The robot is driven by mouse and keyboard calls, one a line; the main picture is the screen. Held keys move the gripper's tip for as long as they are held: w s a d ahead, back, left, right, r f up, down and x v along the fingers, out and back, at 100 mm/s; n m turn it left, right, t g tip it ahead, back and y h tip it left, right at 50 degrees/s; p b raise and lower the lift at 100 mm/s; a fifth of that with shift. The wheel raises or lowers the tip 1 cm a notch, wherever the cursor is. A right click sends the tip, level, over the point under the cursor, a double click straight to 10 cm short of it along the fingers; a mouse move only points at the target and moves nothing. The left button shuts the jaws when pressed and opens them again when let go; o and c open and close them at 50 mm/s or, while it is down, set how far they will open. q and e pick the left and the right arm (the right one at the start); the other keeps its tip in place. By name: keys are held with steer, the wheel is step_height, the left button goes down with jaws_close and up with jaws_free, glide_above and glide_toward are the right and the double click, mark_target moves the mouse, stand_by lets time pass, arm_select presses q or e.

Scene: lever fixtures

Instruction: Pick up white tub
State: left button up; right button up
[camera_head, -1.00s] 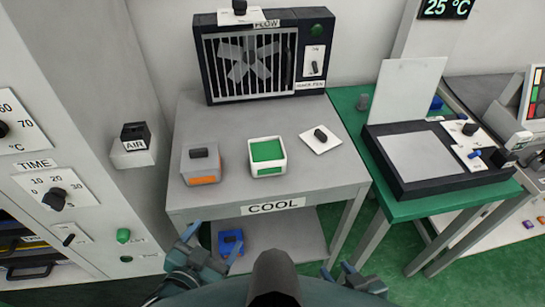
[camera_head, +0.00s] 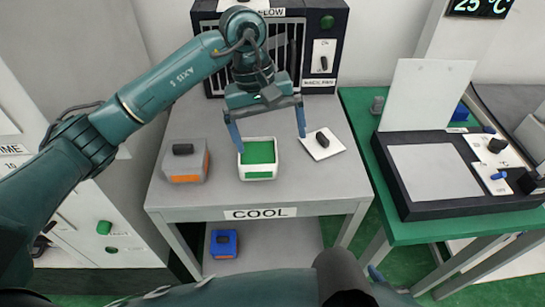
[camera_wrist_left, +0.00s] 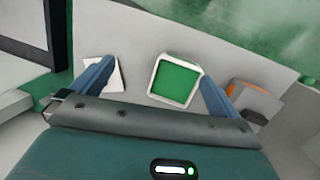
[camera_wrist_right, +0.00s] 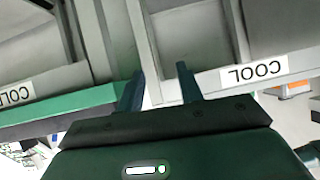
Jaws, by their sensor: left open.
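The white tub (camera_head: 243,170) stands upright on the grey COOL table, with a green filling or lid inside its white rim and a green patch on its front. My left gripper (camera_head: 268,142) is open above the tub, with one finger to each side of it; the right-hand finger is farther off.
A grey box with an orange label (camera_head: 185,162) stands left of the tub, and a white plate with a black knob (camera_head: 322,145) lies to its right. A fan unit (camera_head: 328,72) stands behind. A blue box (camera_head: 223,243) sits on the lower shelf. The table's front is clear.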

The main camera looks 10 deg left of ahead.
arm_select(q)
steer(key=w+a+r+t+y, duration=0.1)
steer(key=w+a+r+y, duration=0.1)
steer(key=w+a, duration=0.15)
glide_above(258, 156)
steer(key=shift+m+y, duration=0.3)
steer(key=shift+m, duration=0.1)
steer(key=f, duration=0.5)
steer(key=f+p, duration=0.1)
steer(key=f, duration=0.1)
steer(key=shift+a+f, duration=0.15)
steer(key=shift+a, duration=0.25)
steer(key=f, duration=0.2)
steer(key=d+f+p, duration=0.1)
steer(key=f, duration=0.1)
steer(key=shift+a+f, duration=0.1)
steer(key=shift+f, duration=0.55)
steer(key=shift+c, duration=0.4)
steer(key=c, duration=1)
